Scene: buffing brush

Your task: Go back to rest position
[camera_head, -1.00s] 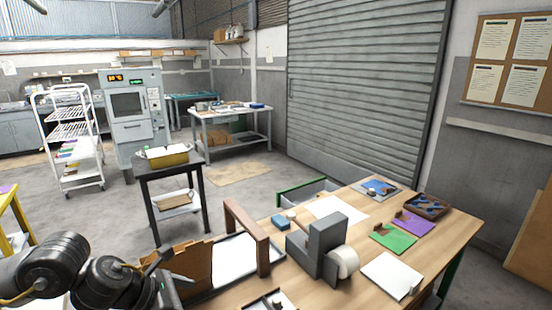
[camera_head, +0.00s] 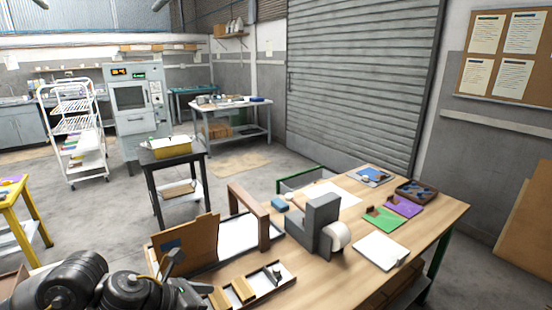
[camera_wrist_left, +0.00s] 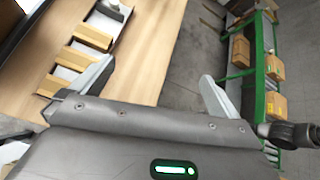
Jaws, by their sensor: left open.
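My left gripper (camera_wrist_left: 155,88) is open and empty in the left wrist view, its two light grey fingers wide apart. It is over the near edge of the wooden table (camera_wrist_left: 155,40), with a tray of wooden blocks (camera_wrist_left: 75,62) beside the left finger. In the head view my dark left arm is at the bottom left, and its gripper is partly cut off. The grey stand (camera_head: 318,220) with a white roller (camera_head: 339,236) stands on the table, clear of the arm. My right gripper is not in view.
A brown upright board (camera_head: 186,245) and a brown frame (camera_head: 262,222) stand near my left arm. Green and purple plates (camera_head: 384,220) and a white pad (camera_head: 381,250) lie at the table's right. A green rack with boxes (camera_wrist_left: 243,60) stands beyond the table edge.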

